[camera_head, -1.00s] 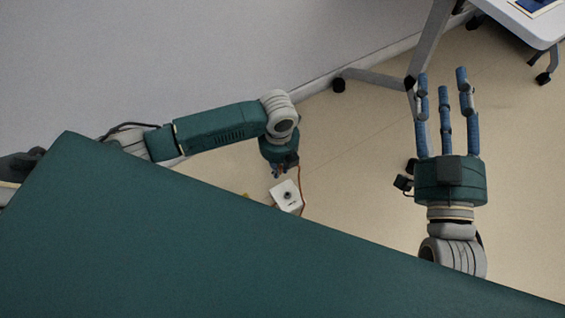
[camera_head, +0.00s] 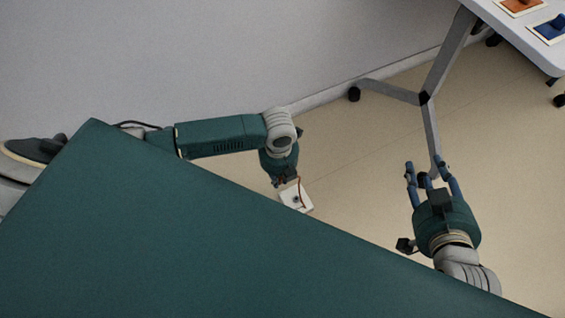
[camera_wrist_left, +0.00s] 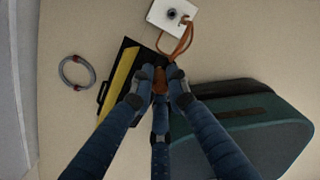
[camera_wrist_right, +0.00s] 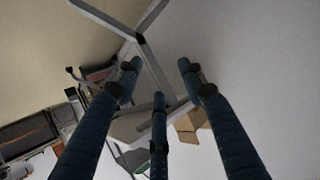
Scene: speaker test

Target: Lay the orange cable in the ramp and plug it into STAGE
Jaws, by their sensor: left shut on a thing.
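My left gripper (camera_head: 283,182) is low over the floor, shut on the orange cable. In the left wrist view its fingers (camera_wrist_left: 163,86) close around an orange-brown end, and the orange cable (camera_wrist_left: 180,48) loops up to a white box (camera_wrist_left: 160,17) with a round dark socket. The box also shows just below the gripper in the head view (camera_head: 287,197); its label cannot be read. A black and yellow piece (camera_wrist_left: 118,82), probably the ramp, lies on the floor beside the fingers. My right gripper (camera_head: 430,168) is open and empty, above the floor.
A grey ring of cable (camera_wrist_left: 77,72) lies on the floor left of the ramp. A white table (camera_head: 514,38) with orange and blue items stands at top right, its wheeled grey legs (camera_head: 425,97) on the floor. A grey wall (camera_head: 220,50) runs behind.

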